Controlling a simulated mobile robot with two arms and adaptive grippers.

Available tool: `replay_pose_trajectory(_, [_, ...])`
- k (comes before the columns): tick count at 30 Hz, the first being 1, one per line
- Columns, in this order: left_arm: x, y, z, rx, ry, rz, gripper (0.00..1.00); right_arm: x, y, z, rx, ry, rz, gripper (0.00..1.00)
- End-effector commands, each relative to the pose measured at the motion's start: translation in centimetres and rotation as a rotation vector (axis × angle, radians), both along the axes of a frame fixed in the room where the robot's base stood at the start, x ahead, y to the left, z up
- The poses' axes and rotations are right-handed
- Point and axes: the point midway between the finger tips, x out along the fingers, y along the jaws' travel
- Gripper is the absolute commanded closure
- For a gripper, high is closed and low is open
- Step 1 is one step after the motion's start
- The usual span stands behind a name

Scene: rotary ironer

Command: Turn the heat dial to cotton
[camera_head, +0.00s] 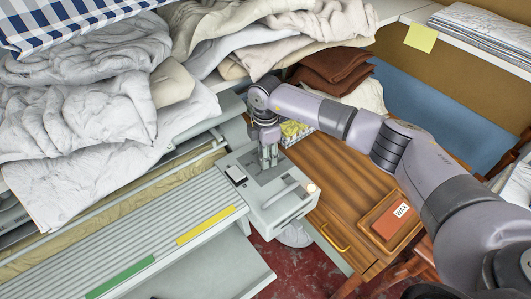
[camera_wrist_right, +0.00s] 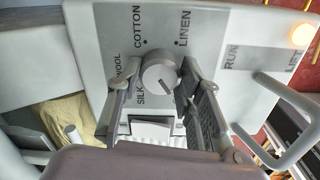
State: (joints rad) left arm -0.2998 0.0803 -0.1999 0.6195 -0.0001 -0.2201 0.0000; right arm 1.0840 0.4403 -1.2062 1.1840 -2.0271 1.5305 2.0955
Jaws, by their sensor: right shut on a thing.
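The round grey heat dial (camera_wrist_right: 160,78) sits on the ironer's light grey control box (camera_head: 280,205). In the right wrist view COTTON and LINEN are printed beyond the dial, with WOOL and SILK to its left. My right gripper (camera_wrist_right: 158,66) is shut on the dial, with one finger on either side. In the head view the right gripper (camera_head: 268,158) is over the box and hides the dial. My left gripper is not in view.
A lit lamp (camera_head: 312,188) and a looped handle (camera_wrist_right: 290,115) are on the box's right side. White bedding (camera_head: 80,110) is heaped at left. A wooden table (camera_head: 345,180) with a tray of WAX (camera_head: 390,220) stands right of the box.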

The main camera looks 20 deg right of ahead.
Motion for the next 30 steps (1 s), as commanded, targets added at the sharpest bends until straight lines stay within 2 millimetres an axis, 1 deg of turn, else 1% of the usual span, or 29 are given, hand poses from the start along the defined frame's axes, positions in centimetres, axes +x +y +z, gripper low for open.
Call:
replay_pose_trajectory(6, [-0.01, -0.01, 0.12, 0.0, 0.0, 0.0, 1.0, 0.06, -0.02, 0.08, 0.0, -0.002, -0.052, 0.94])
replay_pose_trajectory(20, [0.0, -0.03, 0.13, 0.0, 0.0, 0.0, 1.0, 0.08, -0.03, 0.08, -0.001, -0.002, -0.062, 0.94])
replay_pose_trajectory(21, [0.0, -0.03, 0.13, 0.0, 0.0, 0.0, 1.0, 0.08, -0.03, 0.08, -0.001, -0.002, -0.062, 0.64])
replay_pose_trajectory(27, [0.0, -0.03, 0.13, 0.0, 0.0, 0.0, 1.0, 0.04, -0.02, 0.05, -0.001, -0.001, -0.061, 0.51])
replay_pose_trajectory(30, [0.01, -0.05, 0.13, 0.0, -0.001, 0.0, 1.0, 0.03, -0.03, 0.03, 0.0, -0.001, -0.061, 0.46])
